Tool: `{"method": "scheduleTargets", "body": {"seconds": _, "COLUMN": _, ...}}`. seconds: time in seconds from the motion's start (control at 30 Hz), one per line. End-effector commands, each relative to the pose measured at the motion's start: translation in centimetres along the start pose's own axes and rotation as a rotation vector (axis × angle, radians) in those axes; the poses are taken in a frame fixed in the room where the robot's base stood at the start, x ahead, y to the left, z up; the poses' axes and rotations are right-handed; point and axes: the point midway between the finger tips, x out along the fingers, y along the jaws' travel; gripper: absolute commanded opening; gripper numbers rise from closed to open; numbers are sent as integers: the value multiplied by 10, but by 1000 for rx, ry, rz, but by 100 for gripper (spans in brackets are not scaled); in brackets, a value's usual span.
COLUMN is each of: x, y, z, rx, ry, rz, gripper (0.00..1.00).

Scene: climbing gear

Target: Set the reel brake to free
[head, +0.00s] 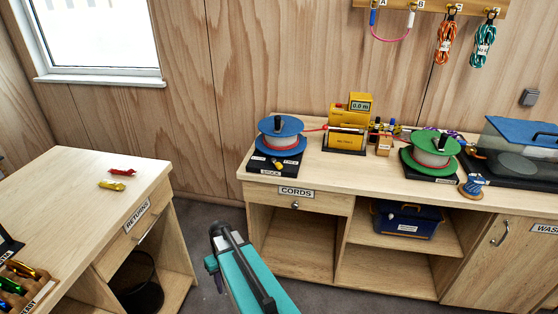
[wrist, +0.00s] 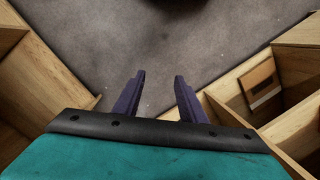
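A blue reel (head: 281,133) with a black crank knob stands on a black base on the cords bench. A small yellow part, which may be its brake lever (head: 278,165), sits at the front of that base; its setting is too small to read. A green reel (head: 432,150) stands on another black base further right. A red cord runs from the blue reel to a yellow meter (head: 347,128) reading about 0.0 m. My gripper (wrist: 157,80) is open and empty in the wrist view, over grey floor. It is below and in front of the bench, apart from both reels.
The cords bench (head: 321,174) has open shelves below, one holding a blue box (head: 408,220). A returns table (head: 63,193) on the left bears red and yellow pieces. A black bin (head: 137,282) stands beneath it. Floor lies between the two. Coiled cords hang on the wall.

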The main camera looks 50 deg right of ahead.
Motion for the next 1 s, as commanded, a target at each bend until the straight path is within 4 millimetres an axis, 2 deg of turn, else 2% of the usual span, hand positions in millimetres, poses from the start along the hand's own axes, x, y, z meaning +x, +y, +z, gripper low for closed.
{"method": "scheduleTargets", "body": {"seconds": 0.03, "x": -20, "y": 12, "z": -13, "rx": 10, "ry": 26, "rz": -2, "gripper": 38}}
{"method": "scheduleTargets", "body": {"seconds": 0.2, "x": -78, "y": 51, "z": -43, "rx": 32, "ry": 101, "rz": -5, "gripper": 38}}
{"method": "scheduleTargets", "body": {"seconds": 0.5, "x": -190, "y": 128, "z": -79, "rx": 70, "ry": 235, "rz": 8, "gripper": 38}}
{"method": "scheduleTargets", "body": {"seconds": 0.77, "x": -294, "y": 199, "z": -88, "rx": 100, "ry": 348, "rz": 37, "gripper": 38}}
{"method": "scheduleTargets", "body": {"seconds": 1.0, "x": -394, "y": 263, "z": -79, "rx": 125, "ry": 445, "rz": 78, "gripper": 38}}
